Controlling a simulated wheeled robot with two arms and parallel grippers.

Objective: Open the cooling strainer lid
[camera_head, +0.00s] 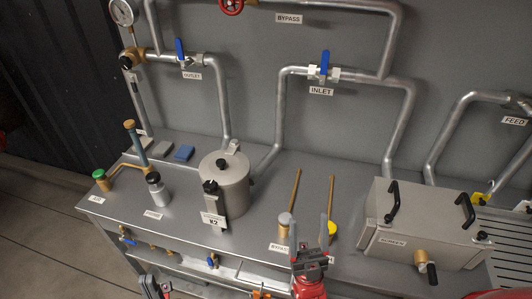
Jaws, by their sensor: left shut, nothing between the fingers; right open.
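A grey cylindrical vessel (225,185) stands upright on the metal bench, with a flat round lid (222,166) lying closed on top. A small black knob is on the lid, and a dark upright clamp (210,195) is at its front above a white tag. A grey box (422,228) with two black handles stands at the right, its top closed; its front label is too small to read surely. Which of these is the cooling strainer I cannot tell. My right gripper (308,218) is open and empty, fingers up, right of the cylinder. My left gripper (156,284) is shut and empty at the bottom edge, below the bench front.
Two brown-handled tools (292,200) lie close to my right gripper. A small bottle (157,189) and a green-capped fitting (101,179) stand on the left. Pipes with blue-handled outlet (181,52) and inlet (324,66) valves run along the wall. Bare bench lies between cylinder and tools.

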